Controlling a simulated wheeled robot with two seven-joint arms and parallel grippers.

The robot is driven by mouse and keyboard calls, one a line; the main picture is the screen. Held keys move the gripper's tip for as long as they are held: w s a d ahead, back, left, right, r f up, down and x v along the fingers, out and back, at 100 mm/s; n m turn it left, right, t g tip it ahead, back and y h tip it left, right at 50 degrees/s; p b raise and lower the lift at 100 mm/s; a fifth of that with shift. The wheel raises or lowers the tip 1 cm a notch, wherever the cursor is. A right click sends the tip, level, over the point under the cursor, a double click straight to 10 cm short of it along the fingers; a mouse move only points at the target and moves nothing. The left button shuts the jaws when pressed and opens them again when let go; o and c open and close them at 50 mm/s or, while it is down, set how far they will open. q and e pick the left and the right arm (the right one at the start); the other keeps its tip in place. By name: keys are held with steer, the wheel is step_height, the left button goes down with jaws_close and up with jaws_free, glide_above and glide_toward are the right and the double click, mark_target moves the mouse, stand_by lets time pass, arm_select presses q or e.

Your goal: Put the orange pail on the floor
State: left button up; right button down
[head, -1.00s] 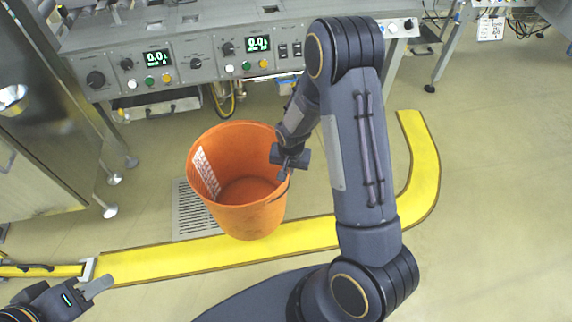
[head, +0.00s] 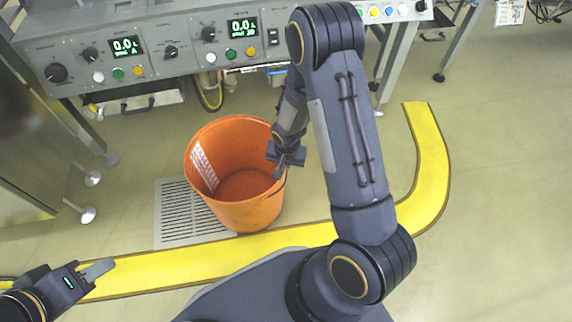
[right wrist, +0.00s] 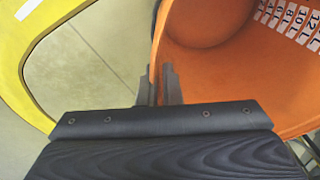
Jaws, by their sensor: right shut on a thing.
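The orange pail (head: 238,208) is in the middle of the head view, open side up, with a white scale label inside its wall. My right gripper (head: 281,172) is shut on the right side of its rim. In the right wrist view the two fingers (right wrist: 158,88) pinch the pail's wall (right wrist: 215,75) between them. Whether the pail's base touches the floor (head: 480,240) cannot be told. My left gripper (head: 98,270) is at the lower left, apart from the pail; its jaw opening is not clear.
A grey control console (head: 150,50) with knobs and displays stands at the back. A yellow floor strip (head: 170,268) runs in front and curves up at the right. A floor grate (head: 175,215) lies left of the pail. The floor at the right is clear.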

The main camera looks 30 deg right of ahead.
steer(key=shift+a+f, duration=0.1)
steer(key=shift+f, duration=0.6)
arm_select(q)
steer(key=shift+w+d+f, duration=0.1)
steer(key=shift+w+f, duration=0.05)
steer(key=shift+f, duration=0.35)
arm_select(e)
steer(key=shift+r, duration=0.1)
steer(key=c, duration=1.6)
jaws_free()
arm_select(q)
steer(key=shift+f, duration=0.1)
